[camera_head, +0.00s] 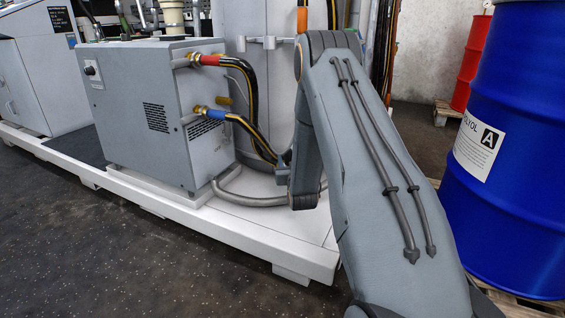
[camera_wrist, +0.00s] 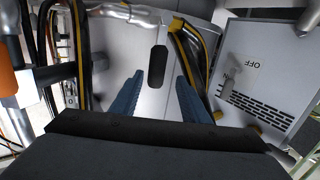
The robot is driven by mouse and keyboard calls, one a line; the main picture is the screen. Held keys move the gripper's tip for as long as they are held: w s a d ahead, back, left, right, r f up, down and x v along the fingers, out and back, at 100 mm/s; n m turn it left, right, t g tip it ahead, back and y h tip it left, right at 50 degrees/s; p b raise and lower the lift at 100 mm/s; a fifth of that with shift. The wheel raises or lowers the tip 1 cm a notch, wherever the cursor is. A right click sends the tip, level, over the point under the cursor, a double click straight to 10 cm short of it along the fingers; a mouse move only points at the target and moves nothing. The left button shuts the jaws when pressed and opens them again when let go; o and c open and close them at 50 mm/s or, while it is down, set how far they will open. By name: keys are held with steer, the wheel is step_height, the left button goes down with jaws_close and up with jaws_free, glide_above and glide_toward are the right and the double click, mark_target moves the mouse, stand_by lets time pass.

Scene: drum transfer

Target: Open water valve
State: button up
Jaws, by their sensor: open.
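In the wrist view, a white label reading OFF (camera_wrist: 243,62) sits on the side of a grey cabinet (camera_wrist: 282,62). A light grey lever-like part (camera_wrist: 229,84) stands in front of it, perhaps the water valve; its exact shape is hard to tell. My gripper (camera_wrist: 157,92) is open and empty, its two blue fingers apart, to the left of this part and not touching it. In the head view, the grey cabinet (camera_head: 135,120) stands left of my gripper (camera_head: 283,168), which is mostly hidden by my arm. No valve handle is clear there.
A red-collared hose (camera_head: 212,60) and a blue-collared hose (camera_head: 222,115) leave the cabinet's right side, close to my gripper. The cabinet stands on a white platform (camera_head: 235,232). A blue drum (camera_head: 525,150) stands at right. The dark floor (camera_head: 120,270) in front is clear.

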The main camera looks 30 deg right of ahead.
steer(key=shift+w+d+f+t+b, duration=0.35)
steer(key=shift+d+f, duration=0.1)
steer(key=shift+f, duration=0.3)
steer(key=shift+w+d, duration=0.1)
steer(key=shift+w, duration=0.2)
steer(key=b+x, duration=0.3)
steer(key=x, duration=0.4)
steer(key=shift+w+d, duration=0.1)
steer(key=shift+c, duration=0.5)
jaws_close()
